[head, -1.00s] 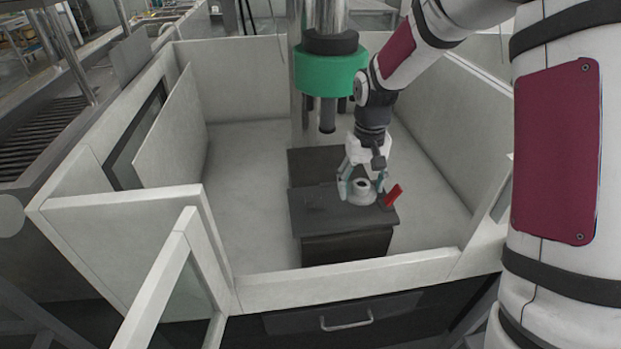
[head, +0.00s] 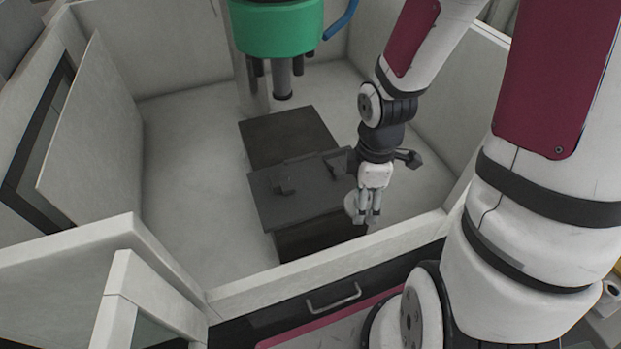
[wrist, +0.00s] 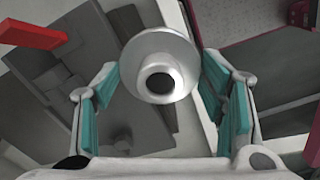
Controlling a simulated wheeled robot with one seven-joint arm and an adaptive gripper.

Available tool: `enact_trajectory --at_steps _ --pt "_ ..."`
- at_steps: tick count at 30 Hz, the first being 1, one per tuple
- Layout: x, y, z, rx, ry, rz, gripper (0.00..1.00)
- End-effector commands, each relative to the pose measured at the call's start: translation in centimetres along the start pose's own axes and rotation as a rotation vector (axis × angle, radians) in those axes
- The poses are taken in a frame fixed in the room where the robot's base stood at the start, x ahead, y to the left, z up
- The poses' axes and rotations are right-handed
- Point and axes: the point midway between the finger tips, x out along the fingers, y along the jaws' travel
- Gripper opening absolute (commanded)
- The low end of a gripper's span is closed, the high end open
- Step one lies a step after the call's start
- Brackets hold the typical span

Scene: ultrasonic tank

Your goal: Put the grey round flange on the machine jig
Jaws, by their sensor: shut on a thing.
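The grey round flange (wrist: 157,52) has a wide rim, a narrower hub and a dark central hole. In the wrist view it sits between the teal pads of my gripper (wrist: 165,95). In the head view my gripper (head: 367,218) points down at the right front of the jig, with the flange (head: 351,204) partly hidden behind its fingers. My gripper is shut on the flange. The machine jig (head: 285,205) is a dark grey block with small raised parts on top. It also fills the left of the wrist view (wrist: 105,95). Whether the flange touches the jig's edge is unclear.
A green machine head (head: 278,30) with a spindle hangs above the back of the jig. Pale enclosure walls (head: 105,120) surround it, with a low front wall (head: 330,255). A red bar (wrist: 32,34) shows at the wrist view's upper left. Tank floor left of the jig is clear.

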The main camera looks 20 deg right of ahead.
Motion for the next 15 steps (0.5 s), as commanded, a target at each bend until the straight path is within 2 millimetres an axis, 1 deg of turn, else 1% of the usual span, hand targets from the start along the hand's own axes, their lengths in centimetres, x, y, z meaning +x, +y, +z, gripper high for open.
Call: enact_trajectory --at_steps 5,15 --pt "0.7 2.3 -2.2 -0.014 0.002 0.006 0.3" --pt "1.2 7.7 -8.1 -0.012 0.002 0.001 0.3"
